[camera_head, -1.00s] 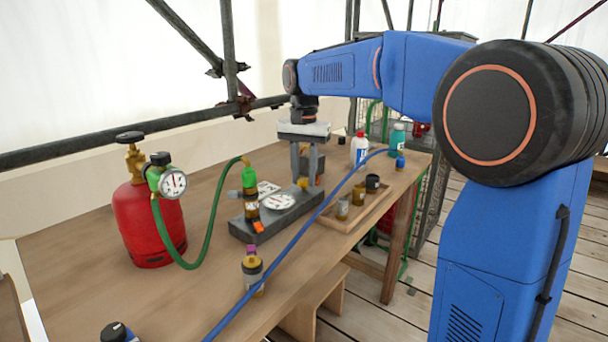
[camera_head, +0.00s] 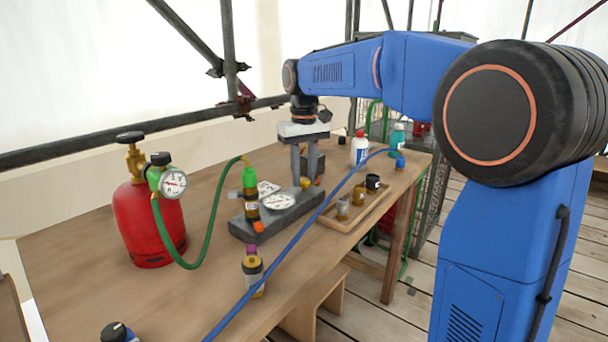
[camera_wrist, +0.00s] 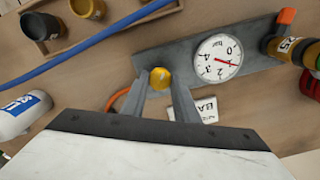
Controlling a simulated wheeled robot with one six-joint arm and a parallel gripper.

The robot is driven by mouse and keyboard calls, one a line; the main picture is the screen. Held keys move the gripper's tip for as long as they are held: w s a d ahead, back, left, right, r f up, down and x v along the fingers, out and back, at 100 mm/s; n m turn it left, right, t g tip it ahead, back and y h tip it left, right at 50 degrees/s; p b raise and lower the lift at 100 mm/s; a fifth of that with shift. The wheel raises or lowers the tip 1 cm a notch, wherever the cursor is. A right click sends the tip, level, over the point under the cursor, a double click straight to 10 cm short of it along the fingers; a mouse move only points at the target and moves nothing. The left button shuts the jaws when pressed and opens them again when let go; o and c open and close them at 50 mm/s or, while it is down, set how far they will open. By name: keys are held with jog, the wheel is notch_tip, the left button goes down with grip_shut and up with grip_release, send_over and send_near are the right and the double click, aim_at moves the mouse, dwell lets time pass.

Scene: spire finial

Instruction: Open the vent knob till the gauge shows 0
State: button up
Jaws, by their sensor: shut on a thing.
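The yellow vent knob (camera_wrist: 160,78) stands on the dark grey gauge block (camera_wrist: 183,50); it also shows in the head view (camera_head: 305,183). My gripper (camera_wrist: 160,85) comes down over the knob, one finger on each side, and is shut on it. The round white gauge (camera_wrist: 216,52) on the block is marked in bar. Its red needle points close to the 1, by the right edge of the dial in the wrist view. In the head view the gauge (camera_head: 278,202) is too small to read.
A red gas cylinder (camera_head: 148,222) with its own gauge stands left, joined by a green hose (camera_head: 205,250) to the block. A blue hose (camera_head: 262,275) crosses the table. A wooden tray (camera_head: 345,222) with small cups lies right of the block. Bottles (camera_head: 359,152) stand behind.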

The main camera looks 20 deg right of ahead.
aim_at(304, 180)
jog(key=shift+n, duration=1.1)
jog(key=o, duration=1.1)
jog(key=shift+c, duration=0.2)
notch_tip(304, 180, up, 17)
jog(key=shift+r, duration=0.2)
jog(key=shift+s, duration=0.1)
